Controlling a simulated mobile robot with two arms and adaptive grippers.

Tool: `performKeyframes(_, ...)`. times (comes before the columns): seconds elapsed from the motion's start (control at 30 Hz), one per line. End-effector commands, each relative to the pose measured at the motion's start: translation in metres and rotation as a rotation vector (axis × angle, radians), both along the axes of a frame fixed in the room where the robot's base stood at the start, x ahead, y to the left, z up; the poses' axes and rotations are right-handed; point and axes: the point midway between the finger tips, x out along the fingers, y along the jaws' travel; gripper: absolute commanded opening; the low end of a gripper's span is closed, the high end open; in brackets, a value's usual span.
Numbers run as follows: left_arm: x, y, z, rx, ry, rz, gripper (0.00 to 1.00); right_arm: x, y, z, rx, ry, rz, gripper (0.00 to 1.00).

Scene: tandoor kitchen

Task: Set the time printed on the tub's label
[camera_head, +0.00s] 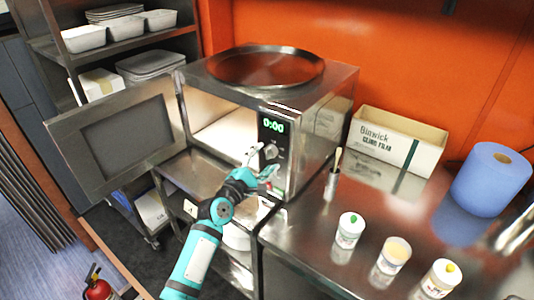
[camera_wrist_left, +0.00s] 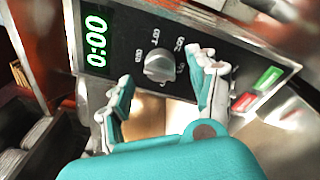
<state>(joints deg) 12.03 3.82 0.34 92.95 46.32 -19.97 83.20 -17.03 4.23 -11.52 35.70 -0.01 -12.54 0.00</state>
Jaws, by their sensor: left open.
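The steel microwave (camera_head: 318,125) stands on the counter with its door (camera_head: 125,135) swung open to the left and its chamber lit. Its green display (camera_head: 273,126) reads 0:00; the display also shows in the left wrist view (camera_wrist_left: 96,42). The knob (camera_head: 271,151) is below the display, and in the wrist view the knob (camera_wrist_left: 158,66) shows beyond the fingers. My left gripper (camera_head: 262,163) is open and empty in front of the panel, apart from the knob as far as I can tell. Three small labelled tubs (camera_head: 350,231) (camera_head: 390,257) (camera_head: 438,281) stand on the counter; their print is too small to read.
Green (camera_wrist_left: 270,77) and red (camera_wrist_left: 244,102) buttons sit beside the knob. A round tray (camera_head: 266,66) lies on the microwave. A brush in a holder (camera_head: 332,180), a cardboard box (camera_head: 398,140) and a blue roll (camera_head: 490,180) stand to the right.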

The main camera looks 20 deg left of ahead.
Motion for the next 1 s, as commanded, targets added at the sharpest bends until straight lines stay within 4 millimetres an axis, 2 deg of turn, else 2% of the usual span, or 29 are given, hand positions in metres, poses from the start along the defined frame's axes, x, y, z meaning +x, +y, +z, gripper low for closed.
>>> performKeyframes(0.03,0.007,-0.001,0.0,0.001,0.0,0.0,0.6,0.0,0.0,0.001,0.0,0.0,0.0,0.38)
performKeyframes(0.2,0.02,-0.005,0.0,0.001,0.001,-0.001,0.6,-0.001,-0.001,0.002,-0.001,0.002,0.0,0.38)
performKeyframes(0.53,0.023,-0.005,-0.001,0.001,0.0,0.001,0.59,-0.003,-0.006,0.001,-0.008,0.007,0.001,0.38)
performKeyframes(0.93,0.022,-0.005,-0.001,0.001,0.0,0.001,0.06,-0.005,-0.007,0.001,-0.009,0.008,0.0,0.38)
performKeyframes(1.0,0.022,-0.005,-0.001,0.001,0.0,0.001,0.05,-0.005,-0.007,0.001,-0.009,0.008,0.0,0.38)
